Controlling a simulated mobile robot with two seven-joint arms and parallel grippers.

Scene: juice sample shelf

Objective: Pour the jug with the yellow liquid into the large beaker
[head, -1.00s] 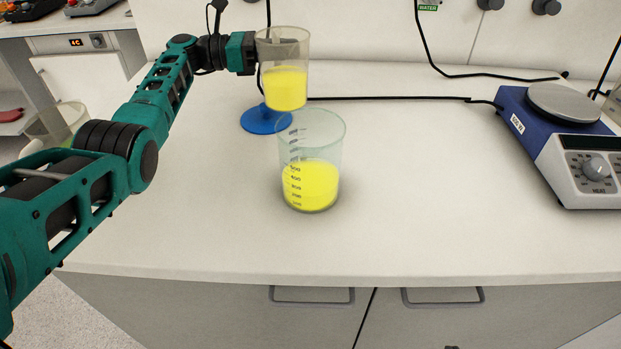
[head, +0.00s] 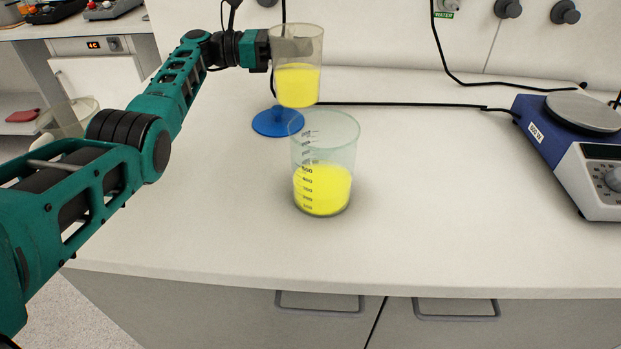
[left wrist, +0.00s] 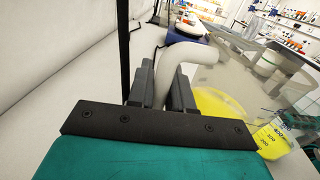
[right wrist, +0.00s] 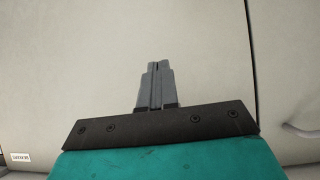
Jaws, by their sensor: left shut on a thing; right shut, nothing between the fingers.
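The jug (head: 298,86), clear and part filled with yellow liquid, is upright in the air in the head view. My left gripper (left wrist: 165,72) is shut on its pale handle (left wrist: 180,58); the jug also shows in the left wrist view (left wrist: 215,104). The large beaker (head: 323,188) stands upright on the counter, nearer than the jug, with yellow liquid in its lower half and dark graduation marks. The jug's bottom is about level with the beaker's rim in the picture. My right gripper (right wrist: 158,66) is shut and empty, seen only in the right wrist view.
A blue round base (head: 272,123) stands behind the beaker. A blue and white hot plate (head: 590,165) is at the right, with black cables along the back. Another clear container (head: 68,117) is partly behind my left arm.

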